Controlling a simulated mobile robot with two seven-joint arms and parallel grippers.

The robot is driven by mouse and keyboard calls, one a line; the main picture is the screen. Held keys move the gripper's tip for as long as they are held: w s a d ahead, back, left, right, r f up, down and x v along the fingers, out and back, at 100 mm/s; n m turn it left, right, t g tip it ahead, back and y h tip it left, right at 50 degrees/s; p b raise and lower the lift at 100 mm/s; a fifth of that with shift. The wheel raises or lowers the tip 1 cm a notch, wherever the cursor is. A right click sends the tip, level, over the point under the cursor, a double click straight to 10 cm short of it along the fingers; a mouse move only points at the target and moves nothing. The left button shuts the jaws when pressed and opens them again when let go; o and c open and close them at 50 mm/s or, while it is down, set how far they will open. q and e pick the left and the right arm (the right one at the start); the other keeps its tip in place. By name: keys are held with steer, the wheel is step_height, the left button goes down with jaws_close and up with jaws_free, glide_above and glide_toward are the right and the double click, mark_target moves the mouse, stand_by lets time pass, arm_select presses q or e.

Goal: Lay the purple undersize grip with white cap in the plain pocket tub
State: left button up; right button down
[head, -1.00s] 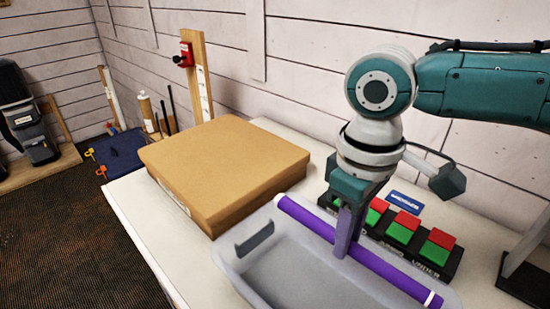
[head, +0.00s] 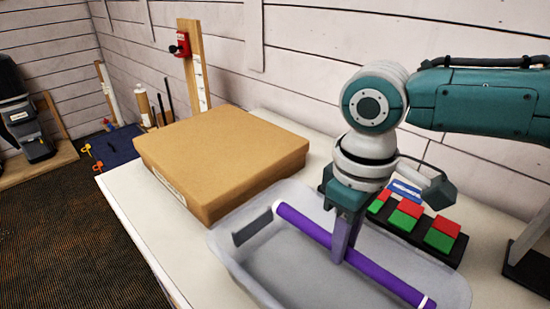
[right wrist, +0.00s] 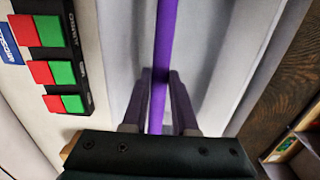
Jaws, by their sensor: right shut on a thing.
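The purple grip with a white cap (head: 311,232) is held by my right gripper (head: 345,246), whose fingers are shut around its middle. The grip lies slantwise above the grey plain tub (head: 231,262), its white-capped end near the tub's far left side. Its other end, with a white band, reaches toward the tub's near right. In the right wrist view the purple grip (right wrist: 161,60) runs between the two fingers, with the tub (right wrist: 208,60) behind it. I cannot tell whether it touches the tub's floor. My left gripper is not in view.
A closed cardboard box (head: 222,155) stands on the white table (head: 133,213), left of the tub. A black strip with several red and green blocks (head: 406,217) and a blue label (head: 405,191) lies behind the tub, at right. The table's left front strip is clear.

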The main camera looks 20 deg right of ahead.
steer(key=c, duration=0.6)
jaws_free()
steer(key=shift+c, duration=0.2)
steer(key=shift+o, duration=0.2)
steer(key=shift+r, duration=0.15)
step_height(320, 180, up, 3)
steer(key=p, duration=0.4)
steer(key=shift+r, duration=0.15)
step_height(320, 180, up, 6)
steer(key=p, duration=0.7)
steer(key=shift+r, duration=0.2)
